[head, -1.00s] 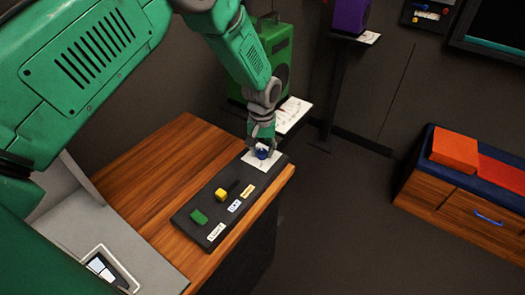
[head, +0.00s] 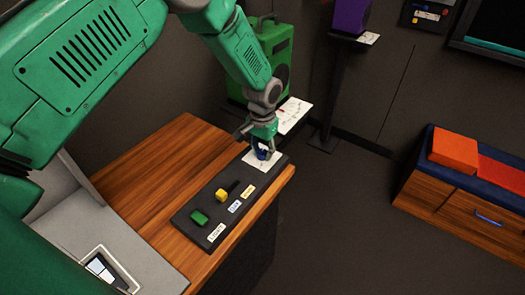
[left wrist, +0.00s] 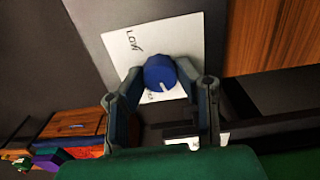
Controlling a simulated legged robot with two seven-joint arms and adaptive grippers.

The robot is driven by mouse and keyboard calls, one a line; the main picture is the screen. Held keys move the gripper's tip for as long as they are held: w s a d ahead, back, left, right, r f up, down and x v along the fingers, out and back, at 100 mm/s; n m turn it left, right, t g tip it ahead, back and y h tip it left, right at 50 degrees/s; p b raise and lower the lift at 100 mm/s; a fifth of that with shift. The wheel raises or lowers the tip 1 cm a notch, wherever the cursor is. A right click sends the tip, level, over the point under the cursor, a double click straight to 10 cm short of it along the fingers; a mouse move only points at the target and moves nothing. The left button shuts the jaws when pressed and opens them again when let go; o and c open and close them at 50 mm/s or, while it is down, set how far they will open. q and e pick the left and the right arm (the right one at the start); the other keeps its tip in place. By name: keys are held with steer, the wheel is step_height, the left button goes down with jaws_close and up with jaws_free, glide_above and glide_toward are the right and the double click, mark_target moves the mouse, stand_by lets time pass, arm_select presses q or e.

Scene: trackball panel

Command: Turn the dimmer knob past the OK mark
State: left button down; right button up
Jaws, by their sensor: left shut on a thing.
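The blue dimmer knob (head: 263,153) sits on a white card (head: 259,164) at the far end of the dark panel (head: 211,206). My left gripper (head: 262,148) comes down over the knob and is shut on it. In the left wrist view the knob (left wrist: 160,71) lies between the two fingertips of the gripper (left wrist: 161,82). Its white pointer line points toward the bottom of that picture. The card (left wrist: 193,38) shows "LOW" near its upper left; another mark below the knob is partly hidden and I cannot read it. My right gripper is not in view.
A yellow switch (head: 221,195) and a green button (head: 199,217) stand on the panel near the knob, with small labels beside them. The panel lies on a wooden table (head: 150,160). A green box-shaped device (head: 271,62) stands behind.

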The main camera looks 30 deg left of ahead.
mark_target(263, 150)
arm_select(q)
steer(key=shift+w+r, duration=0.15)
steer(key=shift+w, duration=0.15)
steer(key=c, duration=1.3)
jaws_free()
steer(key=shift+o, duration=0.4)
steer(key=shift+f, duration=0.2)
steer(key=shift+r, duration=0.1)
step_height(263, 150, up, 12)
steer(key=shift+f, duration=0.25)
